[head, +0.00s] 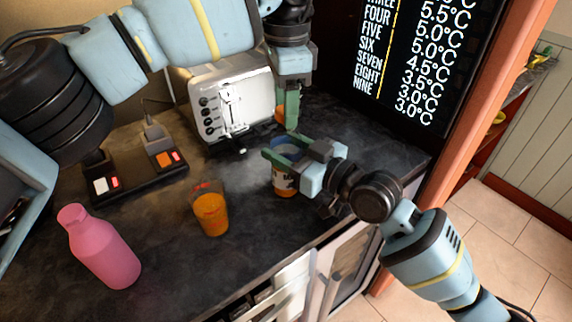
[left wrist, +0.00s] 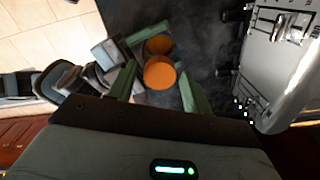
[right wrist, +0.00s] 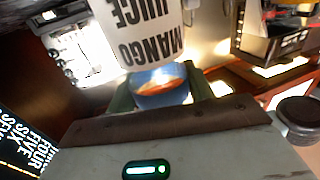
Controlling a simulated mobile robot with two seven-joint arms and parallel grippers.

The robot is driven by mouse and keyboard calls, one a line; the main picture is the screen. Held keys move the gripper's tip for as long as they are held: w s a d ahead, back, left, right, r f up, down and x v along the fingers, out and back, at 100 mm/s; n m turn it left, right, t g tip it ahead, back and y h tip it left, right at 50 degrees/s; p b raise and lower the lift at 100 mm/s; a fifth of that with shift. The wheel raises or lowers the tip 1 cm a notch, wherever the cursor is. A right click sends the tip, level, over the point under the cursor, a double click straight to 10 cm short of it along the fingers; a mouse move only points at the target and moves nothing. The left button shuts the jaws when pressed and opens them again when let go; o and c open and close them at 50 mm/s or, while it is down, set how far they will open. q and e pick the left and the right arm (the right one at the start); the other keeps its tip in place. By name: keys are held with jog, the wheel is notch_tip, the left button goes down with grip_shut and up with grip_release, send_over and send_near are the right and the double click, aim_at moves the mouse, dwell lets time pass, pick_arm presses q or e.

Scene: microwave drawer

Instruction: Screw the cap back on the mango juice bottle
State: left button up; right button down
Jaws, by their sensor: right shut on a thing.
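The mango juice bottle (head: 284,183) stands on the dark counter, with a blue upper part and a white label. My right gripper (head: 287,152) is shut on its blue upper part. In the right wrist view the bottle (right wrist: 140,30) shows its lettering upside down, and orange shows inside the blue rim. My left gripper (head: 286,118) points down above the bottle, holding the orange cap (head: 279,115) between its fingertips. In the left wrist view the cap (left wrist: 160,72) lies between the green fingers, beside the orange bottle mouth (left wrist: 158,45). Cap and bottle look apart.
A glass of orange juice (head: 211,213) and a pink bottle (head: 102,246) stand on the counter to the left. A silver toaster (head: 232,103) is behind the left gripper. A black switch panel (head: 135,178) lies farther left. The counter's front edge is near.

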pick_arm(q)
jog(key=c, duration=0.9)
jog(key=m, duration=2.7)
jog(key=shift+m, duration=0.4)
jog(key=m, duration=0.7)
jog(key=shift+d+f+m, duration=0.1)
jog(key=shift+m, duration=0.2)
jog(key=m, duration=0.6)
jog(key=shift+c, duration=0.2)
jog(key=m, duration=1.3)
jog(key=o, duration=1.2)
